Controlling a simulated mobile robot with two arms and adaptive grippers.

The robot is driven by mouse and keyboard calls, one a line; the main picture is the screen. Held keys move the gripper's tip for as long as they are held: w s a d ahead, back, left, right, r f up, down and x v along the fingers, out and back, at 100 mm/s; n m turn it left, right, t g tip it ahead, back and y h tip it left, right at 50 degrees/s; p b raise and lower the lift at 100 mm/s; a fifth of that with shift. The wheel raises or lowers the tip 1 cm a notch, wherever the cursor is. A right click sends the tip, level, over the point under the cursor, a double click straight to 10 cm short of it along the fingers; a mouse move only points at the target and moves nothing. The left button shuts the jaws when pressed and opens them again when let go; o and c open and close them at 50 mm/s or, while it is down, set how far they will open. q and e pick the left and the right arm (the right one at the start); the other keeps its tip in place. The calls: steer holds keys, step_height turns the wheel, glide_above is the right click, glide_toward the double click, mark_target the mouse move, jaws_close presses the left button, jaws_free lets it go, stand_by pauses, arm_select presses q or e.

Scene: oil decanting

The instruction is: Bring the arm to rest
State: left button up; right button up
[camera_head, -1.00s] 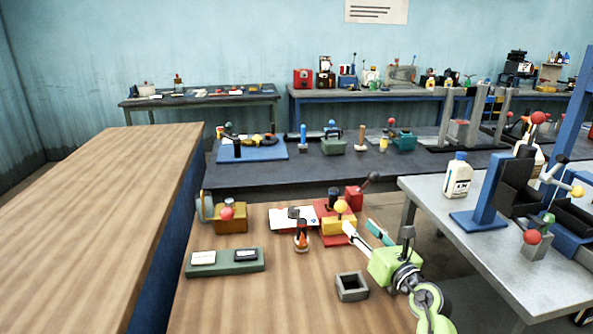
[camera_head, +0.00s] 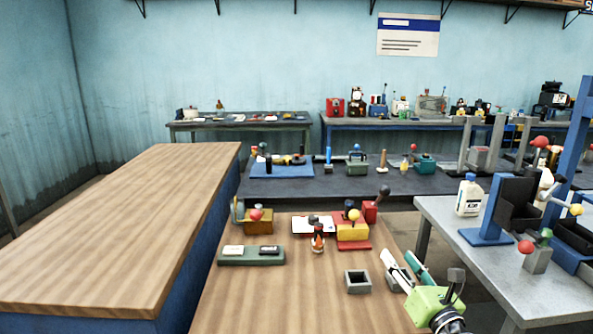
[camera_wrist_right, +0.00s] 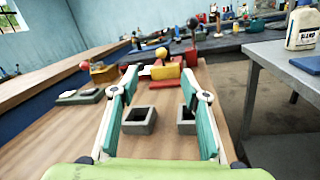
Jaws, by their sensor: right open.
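My right gripper (camera_head: 396,254) is at the lower right of the head view, over the right edge of the near wooden table (camera_head: 290,310). Its white and teal fingers are spread, with nothing between them. The right wrist view shows the open fingers (camera_wrist_right: 160,74) too, pointing forward over the table. A hollow square grey block (camera_head: 357,282) sits on the table just left of the fingers; it also shows in the wrist view (camera_wrist_right: 139,121). A second grey hollow block (camera_wrist_right: 186,122) is partly hidden behind the right finger there. My left gripper is not in view.
A yellow-and-red fixture (camera_head: 352,232), a small dark-and-orange bottle (camera_head: 318,240) and a green tray (camera_head: 225,260) stand on the near table. A grey metal table (camera_head: 535,290) with a white jug (camera_head: 469,197) is on the right. The table's front is clear.

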steer(key=s+d+r+m+t+h, duration=0.35)
steer(key=s+d+m+h, duration=0.4)
steer(key=m, duration=0.75)
steer(key=s+d+f+m+g+h, duration=0.45)
steer(key=s+f+m+g, duration=0.25)
steer(key=s+f+m, duration=0.4)
steer(key=s+a+f+m+g+y, duration=0.3)
steer(key=s+a+f+m+g, duration=0.3)
steer(key=s+f, duration=0.5)
steer(key=s+a+f+m+g+y, duration=0.1)
steer(key=s+a+f+g+y, duration=0.5)
steer(key=s+a, duration=0.6)
step_height(320, 180, down, 25)
steer(key=s, duration=0.2)
steer(key=s+d+f+g, duration=0.1)
steer(key=s+d+f, duration=0.1)
steer(key=s+f, duration=0.6)
steer(key=s+d+f+g+h+p, duration=0.1)
steer(key=s+d+f, duration=0.1)
steer(key=s+f, duration=0.7)
steer(key=shift+s, duration=0.45)
